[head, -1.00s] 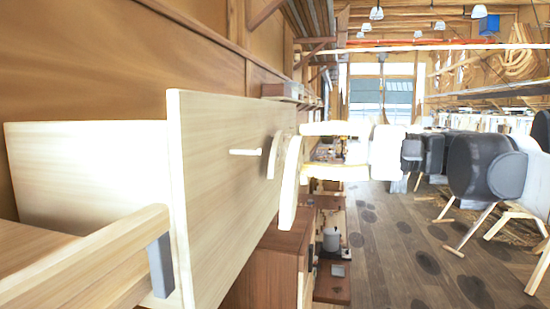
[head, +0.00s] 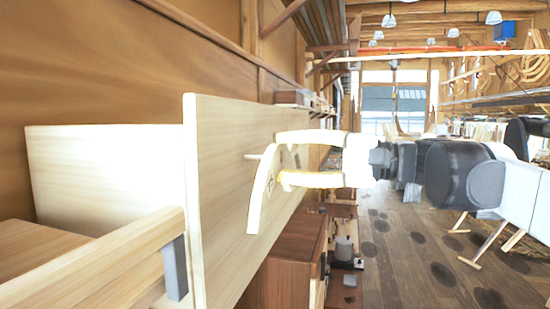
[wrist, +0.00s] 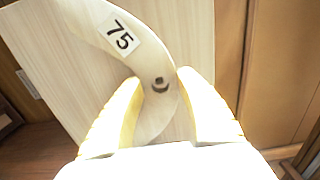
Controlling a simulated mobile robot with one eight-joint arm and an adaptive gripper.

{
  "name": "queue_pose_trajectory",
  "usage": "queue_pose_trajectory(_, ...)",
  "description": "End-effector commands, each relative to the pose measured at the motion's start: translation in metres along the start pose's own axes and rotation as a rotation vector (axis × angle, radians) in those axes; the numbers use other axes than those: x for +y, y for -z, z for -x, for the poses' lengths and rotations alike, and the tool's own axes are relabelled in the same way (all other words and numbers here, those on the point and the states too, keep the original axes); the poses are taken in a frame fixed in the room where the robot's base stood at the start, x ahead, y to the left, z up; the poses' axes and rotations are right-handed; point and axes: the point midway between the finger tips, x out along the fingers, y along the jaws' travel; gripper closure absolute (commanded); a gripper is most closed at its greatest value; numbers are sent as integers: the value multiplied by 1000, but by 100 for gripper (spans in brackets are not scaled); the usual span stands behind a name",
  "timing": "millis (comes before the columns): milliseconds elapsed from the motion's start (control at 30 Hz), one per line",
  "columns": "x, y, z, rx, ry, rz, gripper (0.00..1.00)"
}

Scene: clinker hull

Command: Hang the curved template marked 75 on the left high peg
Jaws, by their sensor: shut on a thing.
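The curved template marked 75 (wrist: 107,22) is a pale wooden piece with a white label and a hole near its lower part. My gripper (wrist: 158,76) is shut on it, with one finger on each side near the hole. In the head view the template (head: 259,200) stands close to the pale peg board (head: 222,190), its curve running downward from my gripper (head: 281,158). A short pale peg (head: 252,156) shows just left of the template's upper part. Something dark shows in the hole; I cannot tell whether a peg is in it.
A pale bench rail (head: 95,262) with a grey bracket is at the near left. A brown cabinet (head: 290,262) stands below, beyond the board. A grey canister (head: 344,248) is further on. The plank floor (head: 400,250) at right is mostly open.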

Motion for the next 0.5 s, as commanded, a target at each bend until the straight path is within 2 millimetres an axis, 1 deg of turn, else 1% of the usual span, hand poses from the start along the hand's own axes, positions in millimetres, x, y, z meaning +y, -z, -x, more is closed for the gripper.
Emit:
queue_pose_trajectory(300, 1, 0, -21, 0, 0, 0, 93)
queue_pose_trajectory(500, 5, 0, -30, 0, 0, 0, 93)
